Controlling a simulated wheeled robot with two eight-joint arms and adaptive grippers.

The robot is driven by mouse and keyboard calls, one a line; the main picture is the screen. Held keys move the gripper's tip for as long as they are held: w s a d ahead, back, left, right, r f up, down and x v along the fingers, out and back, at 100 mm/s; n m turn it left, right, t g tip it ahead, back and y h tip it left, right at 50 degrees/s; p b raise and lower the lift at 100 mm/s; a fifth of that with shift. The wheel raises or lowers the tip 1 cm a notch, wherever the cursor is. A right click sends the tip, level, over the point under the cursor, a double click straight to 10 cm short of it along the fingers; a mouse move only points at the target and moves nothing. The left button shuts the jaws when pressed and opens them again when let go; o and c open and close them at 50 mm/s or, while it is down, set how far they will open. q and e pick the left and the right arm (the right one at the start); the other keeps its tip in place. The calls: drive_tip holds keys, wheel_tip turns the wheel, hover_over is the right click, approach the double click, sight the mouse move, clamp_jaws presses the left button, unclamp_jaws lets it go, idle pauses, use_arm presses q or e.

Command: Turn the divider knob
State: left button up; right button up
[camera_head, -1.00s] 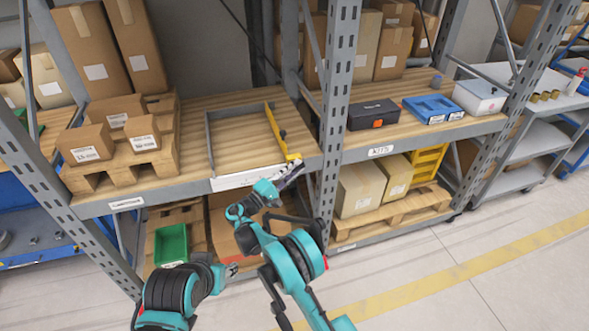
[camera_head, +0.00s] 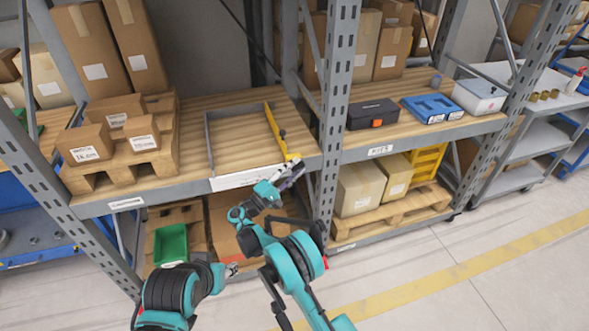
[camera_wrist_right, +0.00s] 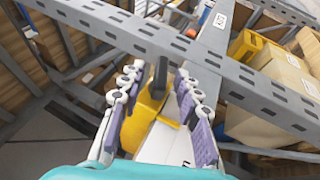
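The yellow divider (camera_head: 274,125) stands on the wooden shelf as the right side of a grey-framed bay. Its small black knob (camera_head: 282,133) stands up from it. In the right wrist view the dark knob (camera_wrist_right: 160,76) and the yellow divider (camera_wrist_right: 139,122) appear between the fingers. My right gripper (camera_head: 288,176) is in front of the shelf edge, near the divider's front end. Its purple-padded fingers (camera_wrist_right: 160,108) are open, with nothing visibly gripped; touch with the knob cannot be told. My left gripper (camera_head: 231,269) is low at the left, its fingers too small to judge.
A grey upright (camera_head: 337,95) stands just right of the divider. A white label strip (camera_head: 246,177) fronts the bay. Boxes on a pallet (camera_head: 122,172) stand left. A black case (camera_head: 374,114) and blue tray (camera_head: 432,108) lie right. The bay's floor is clear.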

drive_tip(key=shift+a, duration=0.1)
drive_tip(key=v, duration=0.7)
drive_tip(key=shift+s+a+f, duration=0.1)
drive_tip(key=shift+f, duration=0.05)
